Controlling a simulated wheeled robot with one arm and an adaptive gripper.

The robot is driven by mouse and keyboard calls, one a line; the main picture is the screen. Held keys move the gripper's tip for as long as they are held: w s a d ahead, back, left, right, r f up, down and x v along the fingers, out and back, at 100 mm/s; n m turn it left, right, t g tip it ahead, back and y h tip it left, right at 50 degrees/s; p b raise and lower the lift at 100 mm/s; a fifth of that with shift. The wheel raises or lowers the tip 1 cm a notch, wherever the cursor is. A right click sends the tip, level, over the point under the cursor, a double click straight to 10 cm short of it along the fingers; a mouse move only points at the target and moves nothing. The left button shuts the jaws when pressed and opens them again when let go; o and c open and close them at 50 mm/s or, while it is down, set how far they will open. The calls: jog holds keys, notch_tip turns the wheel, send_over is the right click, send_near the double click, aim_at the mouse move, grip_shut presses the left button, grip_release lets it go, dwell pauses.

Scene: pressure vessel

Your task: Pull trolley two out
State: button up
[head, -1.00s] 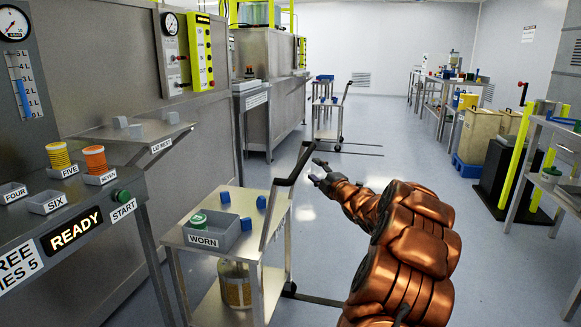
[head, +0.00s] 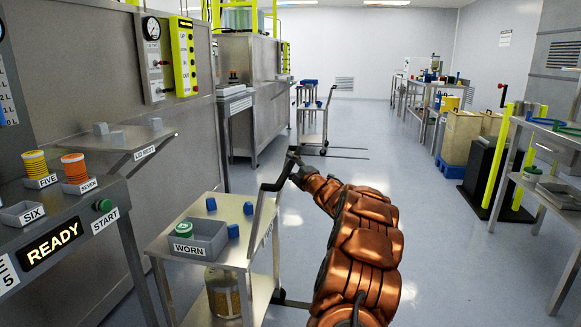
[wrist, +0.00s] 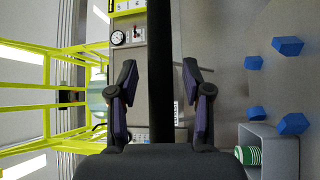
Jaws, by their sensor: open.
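The near steel trolley (head: 205,262) stands at lower centre-left in the head view, beside the bench. I can read no number on it. Its dark handle (head: 264,212) rises at its right side. My gripper (head: 293,158) is at the top of this handle, its fingers partly hidden by the wrist. In the wrist view my gripper (wrist: 160,68) is open, with the black handle bar (wrist: 161,35) running between its fingers and a gap on each side. A second trolley (head: 312,138) with a raised handle stands farther back; no number is readable there either.
The near trolley carries a grey WORN bin (head: 188,250) with a green-and-white roll, loose blue blocks, and a jar (head: 222,294) below. The bench (head: 75,240) with START button is at left.

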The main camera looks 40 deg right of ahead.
jog(key=shift+w, duration=0.1)
jog(key=shift+c, duration=0.2)
grip_shut()
dwell(0.5)
